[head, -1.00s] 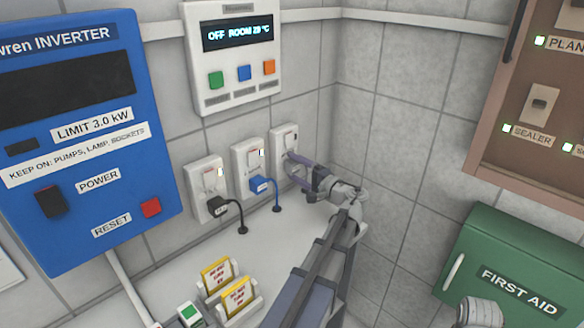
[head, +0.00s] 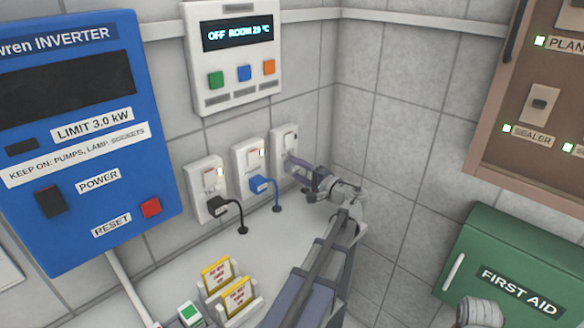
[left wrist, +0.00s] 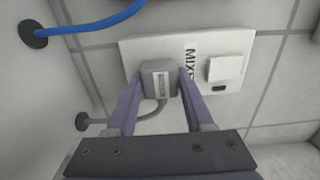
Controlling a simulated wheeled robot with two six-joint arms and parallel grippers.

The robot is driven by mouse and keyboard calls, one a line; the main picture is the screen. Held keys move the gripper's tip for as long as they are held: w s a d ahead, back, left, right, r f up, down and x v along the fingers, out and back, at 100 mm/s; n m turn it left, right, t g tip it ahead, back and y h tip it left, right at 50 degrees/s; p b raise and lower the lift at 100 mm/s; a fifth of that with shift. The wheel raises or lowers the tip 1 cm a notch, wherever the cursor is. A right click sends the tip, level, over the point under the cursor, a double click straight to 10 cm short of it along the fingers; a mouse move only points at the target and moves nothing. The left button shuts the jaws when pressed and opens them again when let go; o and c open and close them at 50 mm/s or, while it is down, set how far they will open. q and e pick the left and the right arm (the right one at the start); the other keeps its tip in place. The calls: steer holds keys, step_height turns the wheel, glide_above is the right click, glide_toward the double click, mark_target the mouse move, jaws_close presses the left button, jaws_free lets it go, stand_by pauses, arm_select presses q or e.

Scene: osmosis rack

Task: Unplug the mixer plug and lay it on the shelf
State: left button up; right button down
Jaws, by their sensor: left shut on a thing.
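The mixer plug (left wrist: 158,80) is a grey block with a small label and a grey cord, seen in the left wrist view. My left gripper (left wrist: 158,82) is shut on it, one purple finger on each side. The plug is in front of the white mixer socket (left wrist: 218,50), whose label is partly hidden. I cannot tell if its pins are still in. In the head view my left gripper (head: 302,172) is just below and right of that socket (head: 284,138), and hides the plug. The white shelf (head: 285,238) lies below. My right gripper is not in view.
A black plug (head: 217,206) and a blue plug (head: 262,184) sit in the sockets to the left. Yellow cards in holders (head: 235,295) stand on the shelf. A green first aid box (head: 510,262) is at right. Shelf space below the sockets is clear.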

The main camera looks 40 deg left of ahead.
mark_target(296, 168)
arm_select(q)
jaws_close()
steer(key=shift+d, duration=0.1)
stand_by(0.3)
steer(key=shift+s+d, duration=0.15)
steer(key=shift+d, duration=1.3)
steer(key=shift+s+d, duration=0.1)
steer(key=shift+d, duration=1.3)
steer(key=shift+r, duration=0.15)
